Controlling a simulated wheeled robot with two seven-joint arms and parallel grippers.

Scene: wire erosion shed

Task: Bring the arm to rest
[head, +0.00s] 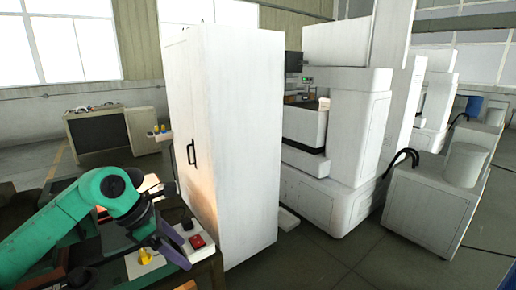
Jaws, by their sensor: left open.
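My left arm (60,225), teal with a dark wrist, comes in from the left and bends down over a workbench. My left gripper (172,247) is at its end, open, with dark grey-purple fingers pointing down and right. It is just above or beside a pale box with a red button (197,242); I cannot tell whether they touch. I see nothing held between the fingers. My right gripper is not in view.
A yellow item (145,257) sits close under the wrist. A tall white cabinet (235,140) stands just right of the gripper. White machines (350,130) stand further right. A low dark cabinet (97,133) is at the back left. Open floor (320,260) lies at front right.

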